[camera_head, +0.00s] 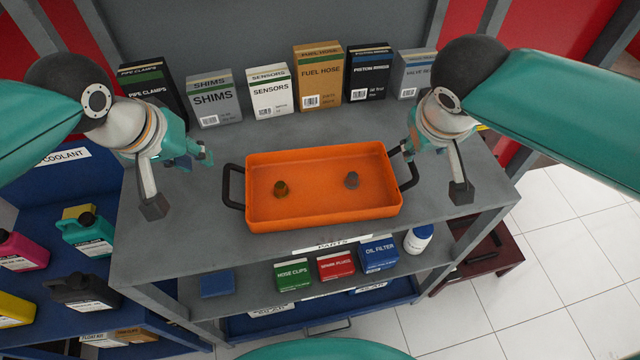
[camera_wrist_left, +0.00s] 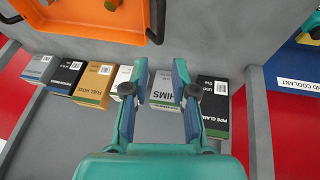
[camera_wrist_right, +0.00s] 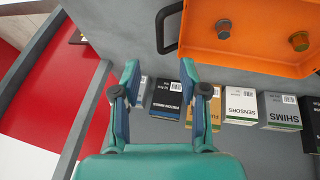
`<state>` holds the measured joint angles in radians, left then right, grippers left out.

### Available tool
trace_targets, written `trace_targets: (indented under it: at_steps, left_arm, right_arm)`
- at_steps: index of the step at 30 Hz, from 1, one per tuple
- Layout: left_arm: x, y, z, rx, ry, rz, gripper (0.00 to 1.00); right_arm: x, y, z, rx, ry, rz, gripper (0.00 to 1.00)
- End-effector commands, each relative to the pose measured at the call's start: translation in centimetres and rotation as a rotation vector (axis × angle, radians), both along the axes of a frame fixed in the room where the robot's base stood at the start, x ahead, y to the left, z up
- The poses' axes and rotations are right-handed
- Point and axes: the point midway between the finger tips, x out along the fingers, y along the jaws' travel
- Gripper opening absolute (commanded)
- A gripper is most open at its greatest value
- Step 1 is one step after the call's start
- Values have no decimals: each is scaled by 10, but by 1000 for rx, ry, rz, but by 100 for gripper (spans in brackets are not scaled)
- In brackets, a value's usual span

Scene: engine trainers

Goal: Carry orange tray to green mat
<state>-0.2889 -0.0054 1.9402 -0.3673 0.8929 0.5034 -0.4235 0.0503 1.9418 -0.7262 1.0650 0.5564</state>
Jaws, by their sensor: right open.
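The orange tray (camera_head: 322,208) sits level on the grey shelf top (camera_head: 190,235), with a black handle at each end. It holds a brownish small part (camera_head: 281,188) and a grey small part (camera_head: 351,180). My left gripper (camera_head: 203,157) is open and empty, left of the tray's left handle (camera_head: 233,186) and apart from it. My right gripper (camera_head: 407,150) is open close to the right handle (camera_head: 408,170); in the right wrist view the handle (camera_wrist_right: 162,30) lies beyond the fingertips, not between them. No green mat shows in these views.
Several boxes, such as the fuel hose box (camera_head: 318,75) and shims box (camera_head: 214,99), stand along the back. Small boxes and a white bottle (camera_head: 418,239) stand on a lower shelf in front. Coolant jugs (camera_head: 90,235) are at left; tiled floor is at right.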

Motion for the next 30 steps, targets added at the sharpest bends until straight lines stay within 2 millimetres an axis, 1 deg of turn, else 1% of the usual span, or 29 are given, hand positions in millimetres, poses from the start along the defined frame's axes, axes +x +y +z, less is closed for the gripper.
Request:
trace_targets:
  at_steps: [1, 12, 18, 24, 30]
  left_arm:
    - [4, -1, -11, 2, 6, 0, 26]
    - [32, -12, -77, 1, 6, -3, 26]
    - [45, -18, -107, 0, 5, -2, 26]
    - [53, -20, -123, 0, 3, -1, 26]
    - [55, -21, -126, -1, 1, -1, 26]
  right_arm:
    - [4, -2, -10, -2, 6, -2, 43]
    - [32, -14, -77, 0, 6, -3, 43]
    - [46, -19, -106, 0, 4, -2, 43]
    - [53, -22, -122, 1, 2, -2, 43]
    - [55, -22, -125, 1, 0, -3, 43]
